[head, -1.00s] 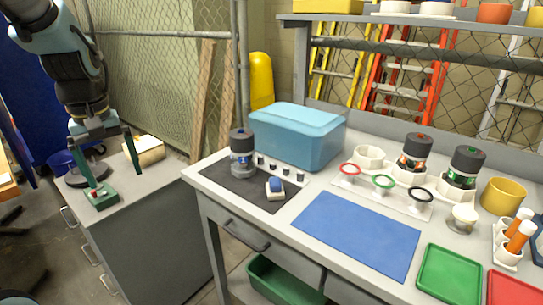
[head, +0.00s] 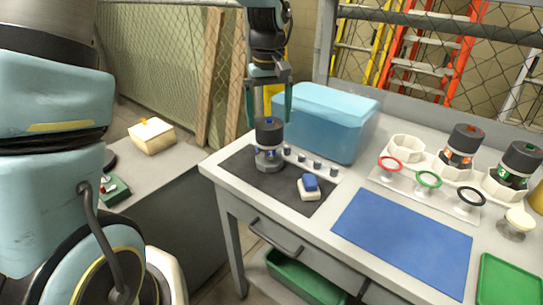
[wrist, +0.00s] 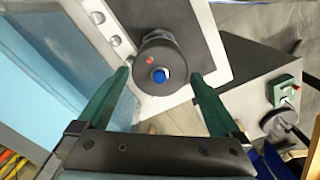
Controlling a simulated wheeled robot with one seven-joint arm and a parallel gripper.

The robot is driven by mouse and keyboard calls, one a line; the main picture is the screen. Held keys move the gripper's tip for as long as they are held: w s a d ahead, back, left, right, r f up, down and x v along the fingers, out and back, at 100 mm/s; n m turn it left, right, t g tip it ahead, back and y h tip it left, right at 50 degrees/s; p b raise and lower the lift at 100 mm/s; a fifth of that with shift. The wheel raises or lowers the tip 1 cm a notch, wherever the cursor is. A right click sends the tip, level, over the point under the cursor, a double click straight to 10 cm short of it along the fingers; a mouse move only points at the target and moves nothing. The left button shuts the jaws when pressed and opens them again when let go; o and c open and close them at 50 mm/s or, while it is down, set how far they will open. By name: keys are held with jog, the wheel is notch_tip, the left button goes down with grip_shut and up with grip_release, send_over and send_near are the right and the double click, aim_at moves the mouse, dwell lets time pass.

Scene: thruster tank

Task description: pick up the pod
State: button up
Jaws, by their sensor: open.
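The pod (head: 269,135) stands upright on a dark mat (head: 238,166) at the left end of the workbench. It has a dark cap, a clear middle with blue inside and a grey base. My gripper (head: 269,112) points down over it, with its green fingers open on either side. The fingertips are near the height of the cap's top; I cannot tell if they reach past it. In the wrist view, the cap (wrist: 174,60) with a blue button and a red dot lies between and just beyond the fingertips (wrist: 160,79). Nothing is held.
A blue bin (head: 318,128) stands close behind the pod. Small grey knobs (head: 310,164) and a blue-and-white block (head: 309,187) are to its right. Orange-marked (head: 461,146) and green-marked (head: 515,166) pods stand farther right. The blue mat (head: 400,240) is bare.

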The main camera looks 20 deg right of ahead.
aim_at(270, 136)
jog(key=shift+s+f+p, duration=0.15)
jog(key=shift+f+p, duration=0.95)
jog(key=shift+f, duration=1.95)
jog(key=shift+c, duration=0.2)
jog(key=shift+r, duration=0.1)
grip_shut()
